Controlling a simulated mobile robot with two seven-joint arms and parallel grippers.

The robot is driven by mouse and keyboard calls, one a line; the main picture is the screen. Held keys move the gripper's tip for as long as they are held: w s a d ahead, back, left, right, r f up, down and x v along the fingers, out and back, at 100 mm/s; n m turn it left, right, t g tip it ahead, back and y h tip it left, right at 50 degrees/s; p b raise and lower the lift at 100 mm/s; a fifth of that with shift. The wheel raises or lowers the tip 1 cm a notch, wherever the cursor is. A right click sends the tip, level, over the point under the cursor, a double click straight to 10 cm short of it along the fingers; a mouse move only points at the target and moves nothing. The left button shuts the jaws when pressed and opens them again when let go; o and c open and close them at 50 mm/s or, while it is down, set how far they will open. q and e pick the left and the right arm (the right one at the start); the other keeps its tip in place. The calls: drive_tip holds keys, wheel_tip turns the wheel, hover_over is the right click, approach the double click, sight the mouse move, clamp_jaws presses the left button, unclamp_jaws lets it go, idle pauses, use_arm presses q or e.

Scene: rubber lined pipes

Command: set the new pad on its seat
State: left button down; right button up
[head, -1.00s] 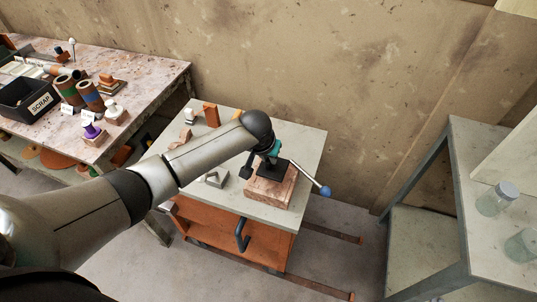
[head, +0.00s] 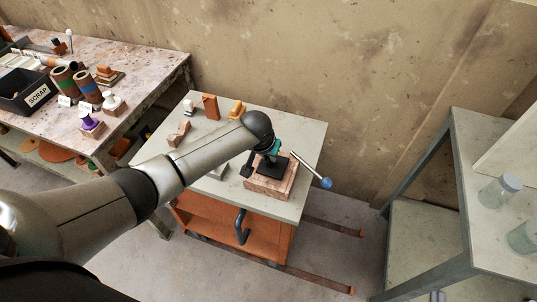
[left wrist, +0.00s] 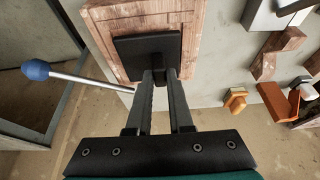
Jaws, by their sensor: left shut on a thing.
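My left gripper (left wrist: 160,82) is shut on the upright tab of a flat black square pad (left wrist: 146,52). In the wrist view the pad lies over the middle of a reddish wooden block (left wrist: 113,38) with a framed top. I cannot tell whether the pad touches the block or hovers just above it. In the head view the block (head: 270,189) stands on the cart's grey top, with the pad (head: 269,167) over it and my left gripper (head: 272,152) above, partly hidden by my wrist. My right gripper is not in view.
A metal lever with a blue ball (head: 326,183) sticks out right of the block. Orange and wooden pieces (head: 210,106) stand at the cart's back left. A bench with a black SCRAP bin (head: 22,95) is left; a shelf with jars (head: 499,190) is right.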

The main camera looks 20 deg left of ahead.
use_arm(q)
drive_tip(key=shift+f, duration=0.35)
drive_tip(key=c, duration=0.7)
unclamp_jaws()
drive_tip(key=shift+c, duration=0.2)
drive_tip(key=shift+s+r, duration=0.3)
drive_tip(key=shift+r, duration=0.3)
drive_tip(key=p+v, duration=0.4)
drive_tip(key=v, duration=1)
drive_tip(key=shift+w, duration=0.1)
